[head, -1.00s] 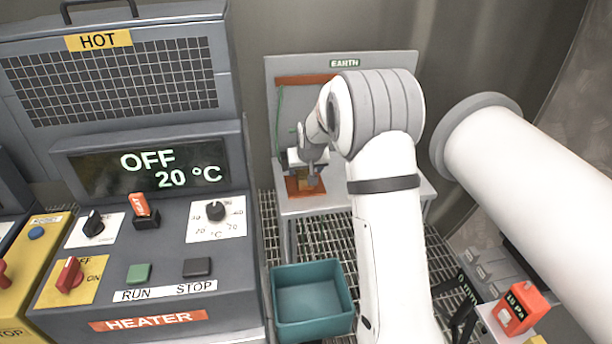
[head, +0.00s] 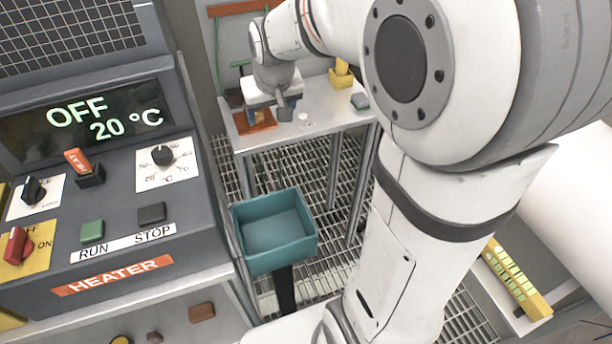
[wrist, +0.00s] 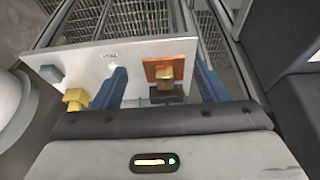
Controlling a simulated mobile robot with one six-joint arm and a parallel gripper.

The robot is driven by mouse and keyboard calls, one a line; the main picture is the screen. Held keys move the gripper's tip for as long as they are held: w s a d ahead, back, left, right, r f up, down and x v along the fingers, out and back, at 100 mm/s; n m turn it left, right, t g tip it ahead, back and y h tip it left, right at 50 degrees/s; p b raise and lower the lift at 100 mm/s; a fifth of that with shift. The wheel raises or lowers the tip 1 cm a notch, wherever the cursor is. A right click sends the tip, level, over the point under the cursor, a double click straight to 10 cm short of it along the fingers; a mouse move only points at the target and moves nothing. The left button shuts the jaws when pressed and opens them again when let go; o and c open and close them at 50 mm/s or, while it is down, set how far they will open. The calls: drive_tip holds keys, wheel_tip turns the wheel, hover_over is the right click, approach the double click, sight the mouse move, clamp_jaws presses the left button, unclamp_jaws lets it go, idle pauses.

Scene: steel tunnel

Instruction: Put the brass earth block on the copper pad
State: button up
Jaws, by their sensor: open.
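The copper pad (head: 262,124) is an orange-brown square on the grey bench, below my gripper (head: 264,106). In the wrist view the pad (wrist: 151,66) lies between my two blue fingers. The small brass block (wrist: 165,82) shows upright at the pad, over its near edge in that picture. It appears to rest on the pad, though its base is hard to see. My gripper (wrist: 160,72) is open, with a clear gap from the block to each finger. In the head view my gripper mostly hides the block.
A yellow block-like piece (head: 341,74) and a small grey-green block (head: 360,101) are on the bench (head: 318,116). A teal bin (head: 274,232) stands in front. The heater cabinet (head: 110,190) is close on the left.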

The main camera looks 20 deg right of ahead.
drive_tip(key=s+f+g, duration=0.1)
drive_tip(key=s, duration=1.9)
drive_tip(key=shift+s+d+f+g, duration=0.25)
drive_tip(key=shift+d+f+g, duration=0.05)
